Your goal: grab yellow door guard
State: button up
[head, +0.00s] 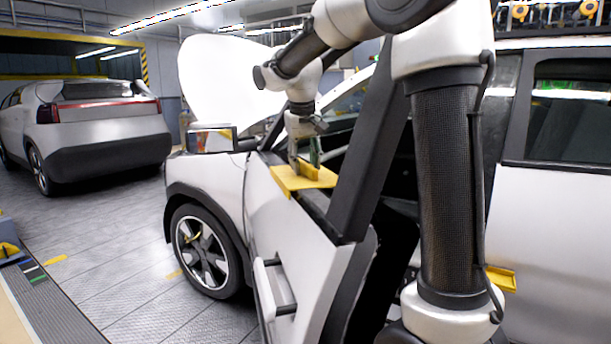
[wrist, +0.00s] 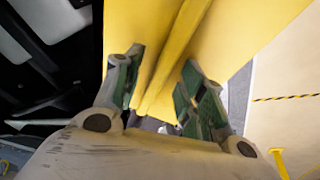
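The yellow door guard (head: 287,183) sits over the top edge of the open white front door (head: 300,235). In the wrist view the guard (wrist: 225,35) fills the upper middle, with a raised ridge along its centre. My gripper (head: 305,163) reaches down onto the guard from above. In the wrist view my gripper (wrist: 160,90) has one green-padded finger on each side of the ridge. The fingers stand apart, and some space shows between the ridge and the right finger. Contact at the left finger is hard to tell.
Another yellow piece (head: 502,277) is low on the rear door (head: 550,220). A second car (head: 85,130) stands far left. The floor (head: 110,260) left of the door is mostly clear.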

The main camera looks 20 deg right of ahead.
grip_shut()
